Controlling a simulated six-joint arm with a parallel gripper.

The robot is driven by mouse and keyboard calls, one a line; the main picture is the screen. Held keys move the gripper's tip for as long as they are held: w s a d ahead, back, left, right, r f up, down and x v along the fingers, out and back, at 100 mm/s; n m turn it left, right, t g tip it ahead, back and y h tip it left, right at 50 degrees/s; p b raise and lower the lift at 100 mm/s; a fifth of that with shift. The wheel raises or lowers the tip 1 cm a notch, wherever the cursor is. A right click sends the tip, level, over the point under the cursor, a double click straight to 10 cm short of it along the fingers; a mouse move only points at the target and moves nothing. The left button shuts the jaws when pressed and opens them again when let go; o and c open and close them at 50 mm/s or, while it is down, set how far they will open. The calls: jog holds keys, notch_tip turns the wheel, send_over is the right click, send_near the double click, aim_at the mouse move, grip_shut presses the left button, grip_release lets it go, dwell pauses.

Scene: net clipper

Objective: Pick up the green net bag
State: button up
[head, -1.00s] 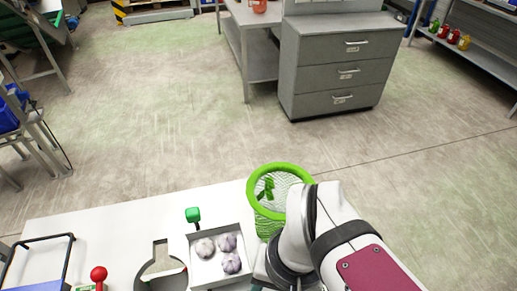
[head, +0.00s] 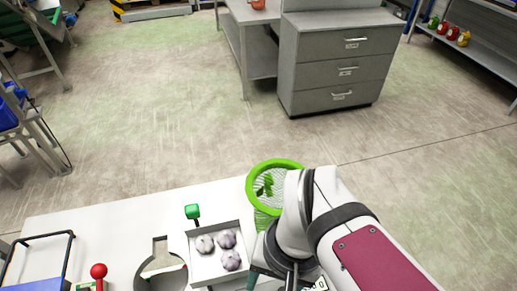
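The green net bag (head: 263,216) has a thick bright green ring at its mouth and pale mesh below, with green leaf shapes showing inside the ring. It stands at the table's far edge, right of the garlic tray, and my arm covers its right and lower parts. My gripper (head: 268,281) is at the bottom of the head view, nearer to me than the bag and beside the tray's right side. One dark teal finger shows; the rest is hidden by the arm or cut off by the frame. I cannot tell whether the gripper is open or whether it touches anything.
A grey tray (head: 202,277) with several garlic bulbs is left of the gripper. A green knob (head: 192,211) stands behind it, a red knob (head: 98,271) further left. The table's (head: 110,222) back left is clear.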

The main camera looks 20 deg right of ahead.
jog(key=w+d+r+m, duration=0.1)
jog(key=w+r+m, duration=0.15)
jog(key=w, duration=0.35)
jog(key=w+d+r+m, duration=0.2)
jog(key=w+r, duration=0.1)
jog(key=w, duration=0.3)
jog(key=m+h, duration=0.2)
jog(key=m, duration=0.6)
send_near(272, 181)
jog(key=f, duration=0.5)
jog(key=shift+w+d, duration=0.2)
jog(key=shift+w, duration=0.1)
grip_shut()
